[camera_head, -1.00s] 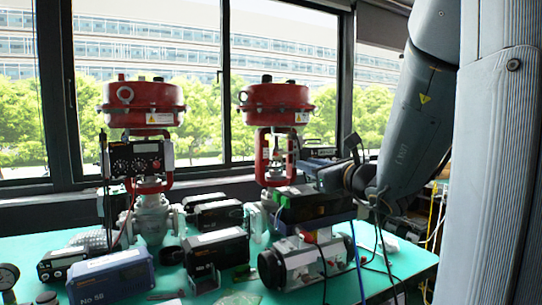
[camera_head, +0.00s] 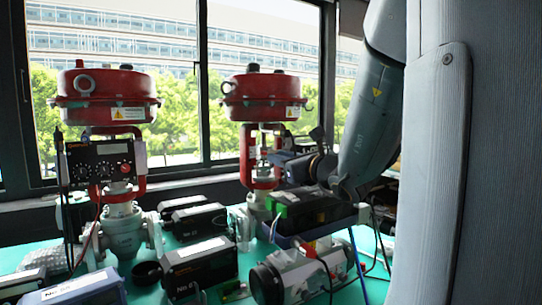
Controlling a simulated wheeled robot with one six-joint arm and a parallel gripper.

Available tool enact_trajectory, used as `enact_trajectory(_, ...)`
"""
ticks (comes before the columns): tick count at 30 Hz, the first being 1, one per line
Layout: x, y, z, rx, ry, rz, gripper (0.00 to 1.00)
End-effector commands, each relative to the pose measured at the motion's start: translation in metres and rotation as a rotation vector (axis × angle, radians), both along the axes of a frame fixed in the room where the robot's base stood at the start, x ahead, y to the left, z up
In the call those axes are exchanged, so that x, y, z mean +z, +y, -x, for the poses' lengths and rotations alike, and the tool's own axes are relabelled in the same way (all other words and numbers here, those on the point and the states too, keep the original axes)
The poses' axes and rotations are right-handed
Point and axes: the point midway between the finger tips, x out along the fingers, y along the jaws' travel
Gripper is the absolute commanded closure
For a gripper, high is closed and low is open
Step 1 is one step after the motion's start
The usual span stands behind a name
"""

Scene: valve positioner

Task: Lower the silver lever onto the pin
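Two red-topped valves stand on the green bench, the left one (camera_head: 107,97) and the right one (camera_head: 263,98). I cannot make out the silver lever or the pin; they are too small or hidden behind my arm and the devices. My gripper (camera_head: 285,160) is at the end of the arm, beside the right valve's red yoke and above a black device with a green connector (camera_head: 305,208). The gripper is dark and small here. I cannot tell whether its fingers are open or shut, or whether it touches anything.
A grey cylindrical actuator (camera_head: 300,272) stands below the black device. Several black boxes (camera_head: 200,262) crowd the bench, with a blue box (camera_head: 85,290) at the front left. A black meter (camera_head: 98,163) stands before the left valve. Cables hang at the right.

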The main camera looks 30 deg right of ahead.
Motion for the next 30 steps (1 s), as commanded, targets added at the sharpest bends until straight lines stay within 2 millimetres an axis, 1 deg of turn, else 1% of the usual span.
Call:
enact_trajectory(1, -0.001, 0.003, -0.01, 0.006, 0.002, -0.001, 0.82)
enact_trajectory(3, -0.001, 0.004, -0.021, 0.007, 0.002, -0.001, 0.82)
enact_trajectory(6, -0.001, 0.005, -0.035, 0.008, 0.001, 0.0, 0.82)
enact_trajectory(10, 0.0, 0.004, -0.047, 0.005, 0.001, 0.001, 0.82)
enact_trajectory(14, -0.001, 0.003, -0.052, 0.003, 0.001, 0.001, 0.82)
enact_trajectory(21, 0.0, 0.002, -0.052, 0.001, 0.001, 0.001, 0.82)
enact_trajectory(23, 0.0, 0.002, -0.052, 0.001, 0.001, 0.001, 0.92)
enact_trajectory(24, 0.0, 0.002, -0.052, 0.0, 0.001, 0.001, 0.99)
enact_trajectory(30, 0.0, 0.002, -0.052, 0.0, 0.001, 0.001, 1.0)
